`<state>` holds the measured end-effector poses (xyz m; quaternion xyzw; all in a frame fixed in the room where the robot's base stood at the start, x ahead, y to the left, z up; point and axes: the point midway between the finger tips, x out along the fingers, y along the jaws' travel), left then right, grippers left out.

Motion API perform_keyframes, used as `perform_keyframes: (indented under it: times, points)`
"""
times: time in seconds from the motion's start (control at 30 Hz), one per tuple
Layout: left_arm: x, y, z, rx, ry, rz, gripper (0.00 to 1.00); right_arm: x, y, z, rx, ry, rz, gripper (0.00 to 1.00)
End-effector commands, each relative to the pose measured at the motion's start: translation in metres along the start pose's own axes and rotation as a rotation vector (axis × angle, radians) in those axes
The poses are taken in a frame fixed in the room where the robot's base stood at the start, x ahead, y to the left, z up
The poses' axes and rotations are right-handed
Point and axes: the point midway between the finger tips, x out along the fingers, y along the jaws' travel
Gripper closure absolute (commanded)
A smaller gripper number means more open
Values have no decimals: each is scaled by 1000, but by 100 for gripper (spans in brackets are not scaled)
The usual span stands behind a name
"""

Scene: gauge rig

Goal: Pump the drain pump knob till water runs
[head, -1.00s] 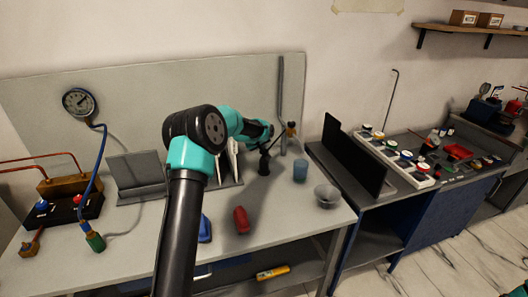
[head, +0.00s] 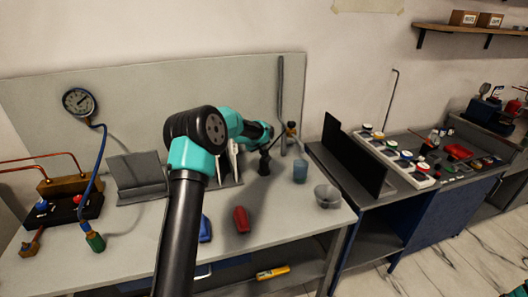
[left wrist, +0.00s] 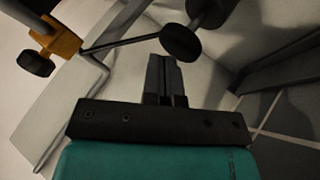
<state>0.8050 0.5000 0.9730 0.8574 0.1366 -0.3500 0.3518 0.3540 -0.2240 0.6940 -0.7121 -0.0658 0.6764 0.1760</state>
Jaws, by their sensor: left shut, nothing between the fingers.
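My left gripper (left wrist: 163,75) is shut and empty; in the head view the arm hides its fingertips. In the left wrist view a round black knob (left wrist: 180,42) lies just beyond the fingertips, apparently apart from them. It is at the end of a thin dark rod coming from an orange-brass fitting (left wrist: 60,42), which has another black knob (left wrist: 36,64). In the head view the brass fitting (head: 291,134) is beside a grey upright pipe, and a black piece (head: 264,162) is below my wrist. I cannot tell which knob works the drain pump. No running water shows.
A red cylinder (head: 241,219) lies in front. A gauge (head: 79,102) with a blue hose is at left. A dark panel (head: 352,155) stands on the right-hand bench.

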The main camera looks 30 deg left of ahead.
Motion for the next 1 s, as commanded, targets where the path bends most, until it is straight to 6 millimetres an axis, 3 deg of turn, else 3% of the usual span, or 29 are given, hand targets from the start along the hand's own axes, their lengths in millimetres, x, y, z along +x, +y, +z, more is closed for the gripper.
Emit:
perform_keyframes:
  times: [1.0]
  points:
    - [7,-5,6,0,-3,-1,100,0,0,0,0,0,0,34]
